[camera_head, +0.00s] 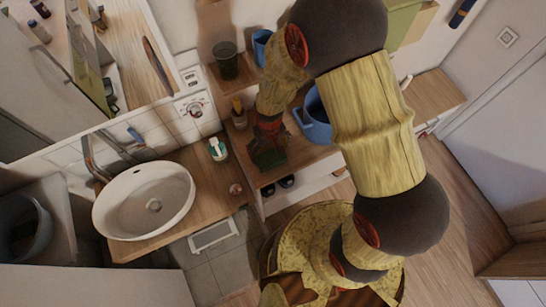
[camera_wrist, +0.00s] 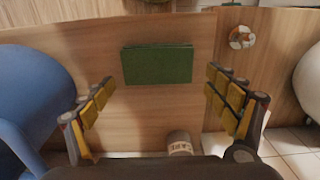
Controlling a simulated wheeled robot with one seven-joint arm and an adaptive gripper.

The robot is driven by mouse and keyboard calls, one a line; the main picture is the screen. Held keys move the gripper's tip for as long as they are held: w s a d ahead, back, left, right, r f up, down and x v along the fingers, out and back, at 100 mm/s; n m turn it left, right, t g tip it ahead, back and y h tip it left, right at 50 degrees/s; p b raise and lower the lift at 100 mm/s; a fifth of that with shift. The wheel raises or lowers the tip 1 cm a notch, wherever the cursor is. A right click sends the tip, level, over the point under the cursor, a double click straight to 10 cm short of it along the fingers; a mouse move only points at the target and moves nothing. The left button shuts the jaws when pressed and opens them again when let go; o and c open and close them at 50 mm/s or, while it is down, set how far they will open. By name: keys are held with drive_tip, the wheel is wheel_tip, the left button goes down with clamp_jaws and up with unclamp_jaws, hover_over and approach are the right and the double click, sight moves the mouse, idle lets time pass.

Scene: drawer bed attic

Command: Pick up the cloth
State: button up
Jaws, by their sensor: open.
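The cloth (camera_wrist: 158,65) looks like a flat, dark green folded rectangle. It lies on a wooden counter top (camera_wrist: 150,115) in the wrist view. My gripper (camera_wrist: 160,80) is open and empty, with one finger to the left of the cloth and one to the right. The fingers show apart from the cloth; their height above it is hard to judge. In the head view, my arm reaches down to the counter, and a dark green patch shows at its end, where gripper and cloth are hard to separate.
A blue pot (camera_head: 316,122) stands close to the right of my gripper in the head view; it fills the left of the wrist view (camera_wrist: 30,95). A white sink (camera_head: 145,200), a soap bottle (camera_head: 218,149) and a small round item (camera_head: 235,188) are to the left. A dark cup (camera_head: 226,62) stands behind.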

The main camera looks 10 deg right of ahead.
sight(271, 157)
drive_tip(key=shift+o, duration=1.2)
wheel_tip(271, 157, down, 2)
drive_tip(key=shift+w+d+f+b, duration=0.1)
drive_tip(key=shift+f+b, duration=0.2)
drive_tip(key=shift+f, duration=2.1)
drive_tip(key=shift+c, duration=0.7)
drive_tip(key=c, duration=0.8)
drive_tip(key=shift+c, duration=0.3)
